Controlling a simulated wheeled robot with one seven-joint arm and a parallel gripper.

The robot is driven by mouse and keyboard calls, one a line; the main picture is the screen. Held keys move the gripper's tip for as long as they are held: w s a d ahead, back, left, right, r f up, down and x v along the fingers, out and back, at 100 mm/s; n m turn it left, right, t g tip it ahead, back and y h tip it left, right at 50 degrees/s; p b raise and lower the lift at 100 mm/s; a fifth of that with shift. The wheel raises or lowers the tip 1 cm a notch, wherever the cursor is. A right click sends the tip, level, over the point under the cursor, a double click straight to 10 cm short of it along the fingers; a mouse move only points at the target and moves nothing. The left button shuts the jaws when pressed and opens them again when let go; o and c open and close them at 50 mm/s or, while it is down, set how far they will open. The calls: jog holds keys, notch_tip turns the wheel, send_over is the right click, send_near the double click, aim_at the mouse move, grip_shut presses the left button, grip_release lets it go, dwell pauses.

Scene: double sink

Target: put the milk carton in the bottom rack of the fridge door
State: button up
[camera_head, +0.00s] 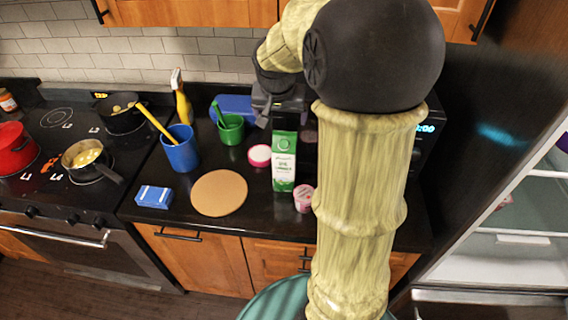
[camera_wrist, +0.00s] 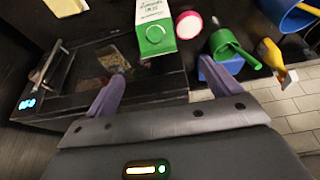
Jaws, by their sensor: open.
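The milk carton (camera_head: 284,165) is green and white and stands upright on the dark counter, right of a round tan board. In the wrist view the carton (camera_wrist: 153,25) is at the top middle, cut off by the frame's edge and beyond my fingertips. My gripper (camera_wrist: 163,82) is open and empty, with its two fingers spread apart. The fridge (camera_head: 510,225) at the right shows a white interior with shelves; I cannot make out the bottom door rack.
A pink cup (camera_head: 303,198) stands close to the carton's right, and a pink-white round item (camera_head: 260,156) is to its left. A green cup (camera_head: 231,130) and blue utensil pot (camera_head: 181,150) stand further left. A black appliance (camera_wrist: 90,80) lies beside the carton.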

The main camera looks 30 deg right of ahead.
aim_at(282, 135)
jog(key=p+x, duration=0.1)
jog(key=x, duration=0.8)
jog(key=shift+w+f, duration=0.2)
jog(key=shift+f, duration=0.1)
jog(key=shift+s+p+x, duration=0.15)
jog(key=shift+p+x, duration=0.2)
jog(key=shift+x, duration=0.95)
jog(key=shift+s+p+x, duration=0.15)
jog(key=shift+p+x, duration=0.15)
jog(key=shift+x, duration=1)
jog(key=shift+d, duration=0.1)
grip_shut()
